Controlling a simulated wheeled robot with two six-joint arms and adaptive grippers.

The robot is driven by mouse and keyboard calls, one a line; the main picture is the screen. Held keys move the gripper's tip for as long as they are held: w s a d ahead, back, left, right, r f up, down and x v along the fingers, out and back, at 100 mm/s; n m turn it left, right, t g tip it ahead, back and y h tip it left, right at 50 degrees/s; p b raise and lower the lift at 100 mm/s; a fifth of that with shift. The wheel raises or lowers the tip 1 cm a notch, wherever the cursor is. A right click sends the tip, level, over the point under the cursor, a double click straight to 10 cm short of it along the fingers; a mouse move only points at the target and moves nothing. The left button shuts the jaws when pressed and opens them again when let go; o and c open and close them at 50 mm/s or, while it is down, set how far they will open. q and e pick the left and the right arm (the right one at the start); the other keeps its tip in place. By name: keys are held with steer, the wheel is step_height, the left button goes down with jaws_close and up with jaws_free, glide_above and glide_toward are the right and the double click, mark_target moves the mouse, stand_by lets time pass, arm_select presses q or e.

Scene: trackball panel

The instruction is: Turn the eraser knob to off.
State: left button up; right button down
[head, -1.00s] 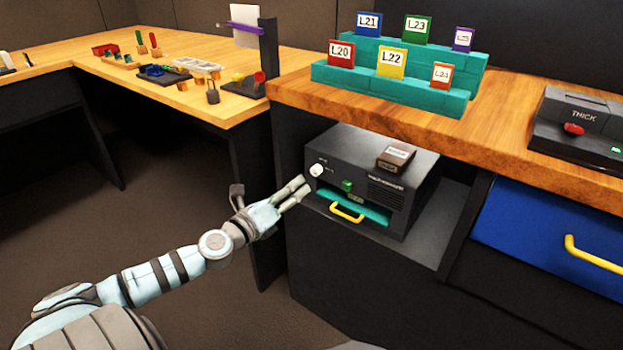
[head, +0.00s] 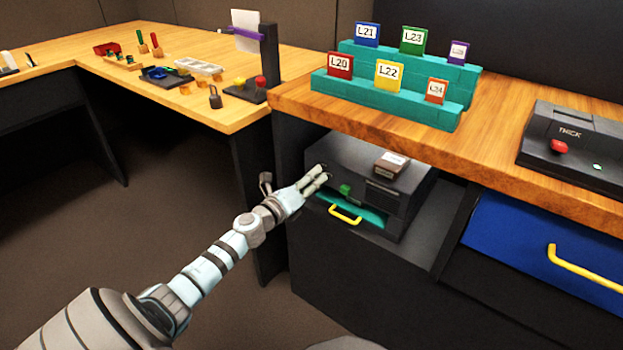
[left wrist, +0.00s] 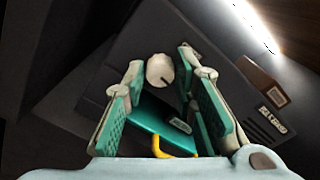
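The eraser is a dark box (head: 376,209) on the shelf under the wooden counter, with a green button (head: 345,190), a teal drawer and a yellow handle (head: 345,215). Its white round knob (left wrist: 160,70) shows in the left wrist view, ahead of and between the open fingers of my left gripper (left wrist: 157,76). I cannot tell whether the fingers touch it. In the head view my left gripper (head: 324,178) is at the box's front left and hides the knob. My right gripper is not in view.
A brown labelled block (head: 391,164) lies on top of the box. The counter (head: 480,130) overhangs the box closely. A blue drawer (head: 530,235) with a yellow handle is to the right. Open floor lies to the left.

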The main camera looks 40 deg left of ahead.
arm_select(q)
jaws_close()
steer(key=shift+n, duration=0.5)
steer(key=n+p, duration=0.7)
steer(key=n, duration=1.1)
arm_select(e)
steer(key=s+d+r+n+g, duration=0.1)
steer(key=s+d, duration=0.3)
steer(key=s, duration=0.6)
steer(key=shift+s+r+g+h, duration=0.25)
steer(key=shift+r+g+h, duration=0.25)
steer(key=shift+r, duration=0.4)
arm_select(q)
steer(key=o, duration=0.6)
jaws_free()
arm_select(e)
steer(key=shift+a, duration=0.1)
